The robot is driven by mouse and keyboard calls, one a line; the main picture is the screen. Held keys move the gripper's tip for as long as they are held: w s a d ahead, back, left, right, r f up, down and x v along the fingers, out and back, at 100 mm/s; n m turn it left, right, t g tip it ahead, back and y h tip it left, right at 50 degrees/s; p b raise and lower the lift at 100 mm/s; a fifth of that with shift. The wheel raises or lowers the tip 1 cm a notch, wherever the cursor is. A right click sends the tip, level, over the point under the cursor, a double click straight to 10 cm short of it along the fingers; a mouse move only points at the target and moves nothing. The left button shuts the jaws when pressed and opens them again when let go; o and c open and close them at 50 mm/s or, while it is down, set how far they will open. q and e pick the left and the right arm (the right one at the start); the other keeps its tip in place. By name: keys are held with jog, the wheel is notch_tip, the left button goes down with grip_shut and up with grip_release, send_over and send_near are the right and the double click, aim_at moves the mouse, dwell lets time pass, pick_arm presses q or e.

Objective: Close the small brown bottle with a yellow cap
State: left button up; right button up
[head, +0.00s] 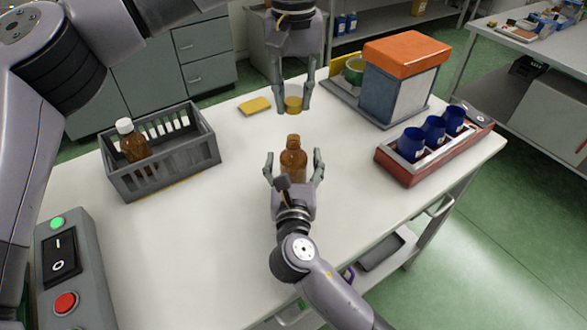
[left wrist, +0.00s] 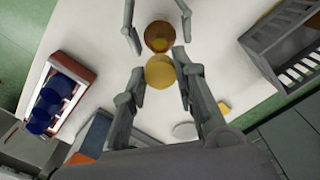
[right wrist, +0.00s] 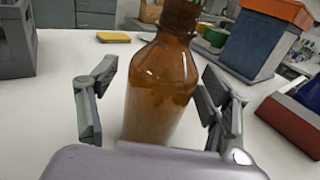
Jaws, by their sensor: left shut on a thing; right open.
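The small brown bottle (head: 293,162) stands upright and uncapped on the white table. My right gripper (head: 294,157) is open, with one finger on each side of it and gaps showing; the bottle (right wrist: 158,92) also stands between the open fingers in the right wrist view. My left gripper (head: 293,109) is shut on the yellow cap (head: 293,103), holding it beyond the bottle in the head view. In the left wrist view the cap (left wrist: 160,72) sits between the left fingertips, and the bottle (left wrist: 158,36) is seen from above beside it. The cap and bottle are apart.
A grey crate (head: 175,165) at left holds a white-capped brown bottle (head: 134,143). A yellow pad (head: 255,105) lies left of the cap. An orange-topped box (head: 400,85) and a red rack (head: 400,174) with blue cups stand right. A switch box (head: 85,275) is front left.

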aim_at(294, 138)
jog(key=shift+c, duration=0.4)
grip_shut()
pick_arm(q)
jog(key=shift+f, duration=2.5)
